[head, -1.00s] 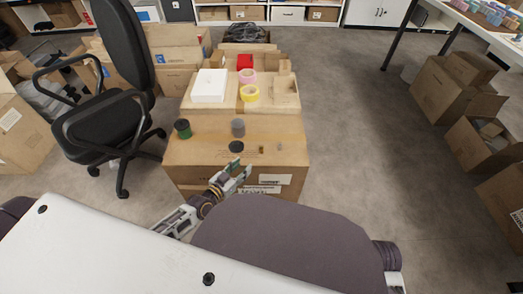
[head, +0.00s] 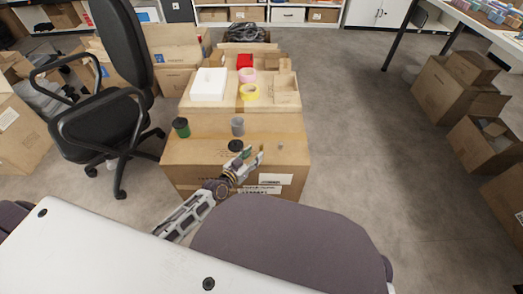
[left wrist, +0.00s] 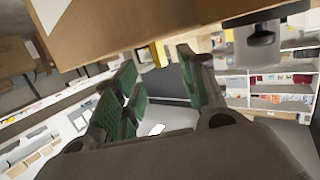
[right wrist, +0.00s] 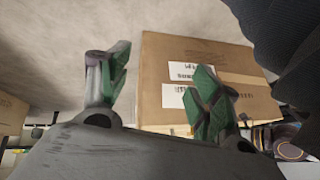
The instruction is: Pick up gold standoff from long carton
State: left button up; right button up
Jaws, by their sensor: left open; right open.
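The long carton (head: 235,177) stands in front of me with small items on its top. The gold standoff, a small upright yellowish piece, shows in the left wrist view (left wrist: 158,54), beyond and between the fingertips. In the head view it is mostly hidden at my left fingers. My left gripper (head: 253,154) is open, low over the carton's near top edge; its green-padded fingers also show in the left wrist view (left wrist: 157,65). I see no contact with the standoff. My right gripper (right wrist: 160,68) is open and empty, with a labelled carton (right wrist: 160,95) beyond it.
A black disc (head: 235,145), a grey cylinder (head: 238,127) and a green-black jar (head: 181,127) stand left of the gripper. A small grey piece (head: 280,147) lies to the right. A chair (head: 105,115) stands left.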

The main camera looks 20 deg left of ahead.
aim_at(262, 149)
pick_arm(q)
jog(key=shift+w, duration=0.1)
pick_arm(e)
jog(key=shift+s+f, duration=0.15)
jog(key=shift+s, duration=0.05)
pick_arm(q)
jog(key=shift+w, duration=0.1)
pick_arm(e)
jog(key=shift+w, duration=0.25)
pick_arm(q)
jog(key=shift+w+d+b, duration=0.15)
jog(key=shift+w+b, duration=0.15)
jog(key=shift+w, duration=0.15)
jog(key=shift+b+x, duration=0.4)
jog(key=shift+x, duration=0.4)
jog(key=shift+b+x, duration=0.4)
jog(key=shift+x, duration=0.85)
jog(key=shift+r, duration=0.1)
pick_arm(e)
jog(key=f, duration=0.2)
jog(key=f+t, duration=0.1)
jog(key=shift+w+a+f+y, duration=0.1)
jog(key=shift+a+f+y, duration=0.2)
jog(key=shift+a+f, duration=0.1)
pick_arm(q)
jog(key=c, duration=0.9)
